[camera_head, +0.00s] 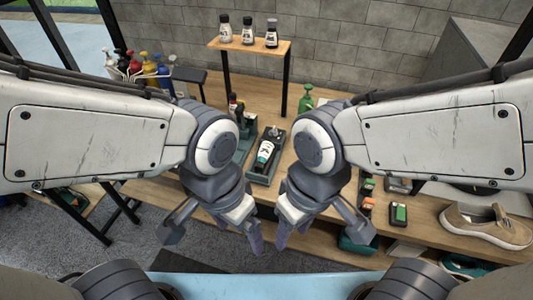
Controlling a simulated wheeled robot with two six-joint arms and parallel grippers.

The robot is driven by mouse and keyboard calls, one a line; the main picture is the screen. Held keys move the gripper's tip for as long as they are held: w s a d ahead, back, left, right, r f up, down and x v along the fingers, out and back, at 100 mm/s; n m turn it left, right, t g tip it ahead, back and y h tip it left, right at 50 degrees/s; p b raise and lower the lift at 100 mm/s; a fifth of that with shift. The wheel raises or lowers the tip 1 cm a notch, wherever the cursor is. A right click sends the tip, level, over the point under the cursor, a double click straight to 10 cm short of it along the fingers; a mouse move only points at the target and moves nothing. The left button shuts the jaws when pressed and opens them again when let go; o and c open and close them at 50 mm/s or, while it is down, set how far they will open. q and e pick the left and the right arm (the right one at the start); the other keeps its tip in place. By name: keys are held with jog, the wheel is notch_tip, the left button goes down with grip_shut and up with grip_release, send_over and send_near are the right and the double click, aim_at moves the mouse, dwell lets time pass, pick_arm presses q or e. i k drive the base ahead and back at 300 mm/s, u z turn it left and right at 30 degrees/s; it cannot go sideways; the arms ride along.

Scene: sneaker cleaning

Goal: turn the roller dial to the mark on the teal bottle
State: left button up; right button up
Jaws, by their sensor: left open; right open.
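A small white bottle with a teal-green and dark label (265,153) lies in a dark grey tray (262,178) on the wooden bench, between my two arms. A dark part with a light top sits at the tray's far end; I cannot tell whether it is the roller dial, and no mark can be made out. A green spray bottle (307,100) stands further back. My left gripper (213,229) is open and empty, nearer to me than the tray. My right gripper (320,229) is open and empty, to the right of the left one. Neither touches the bottle.
A raised shelf (250,47) with three small bottles stands at the back. Several coloured bottles (140,68) stand in a rack at back left. Small boxes (398,213) and a tan sneaker (488,226) are on the bench at right. Grey floor lies in front at left.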

aim_at(272, 132)
jog(key=u, duration=1.85)
jog(key=i, duration=0.85)
jog(key=z, duration=1.9)
